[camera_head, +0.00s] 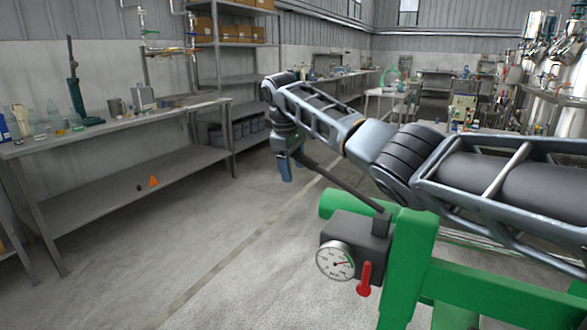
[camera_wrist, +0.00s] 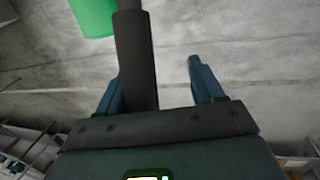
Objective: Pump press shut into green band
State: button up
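The green press frame (camera_head: 408,262) stands at the lower right of the head view, and a green part (camera_wrist: 92,15) shows at the top left of the wrist view. A dark pump block with a round white gauge (camera_head: 335,261) and a red lever (camera_head: 366,279) is mounted on it. The gauge needle and band are too small to read surely. A dark pump handle (camera_head: 340,183) slants from the block up to my gripper (camera_head: 285,166). In the wrist view, the handle (camera_wrist: 135,60) runs between the spread blue fingers (camera_wrist: 158,80), close to the left one, with a gap at the right.
A metal bench (camera_head: 120,120) with bottles and a green stand is at left. Shelves with boxes (camera_head: 235,35) stand behind it. Shiny steel tanks (camera_head: 560,70) are at the far right. The concrete floor (camera_head: 190,240) between bench and press is clear.

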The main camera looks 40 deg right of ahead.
jog(key=s+a+r+p, duration=0.1)
jog(key=s+r+p, duration=0.2)
jog(key=r+p, duration=0.5)
jog(key=shift+s+p, duration=0.25)
jog(key=shift+p, duration=0.7)
jog(key=shift+r+p, duration=0.15)
jog(key=shift+p, duration=0.35)
jog(key=shift+d, duration=0.1)
jog(key=shift+s, duration=0.15)
dwell(0.3)
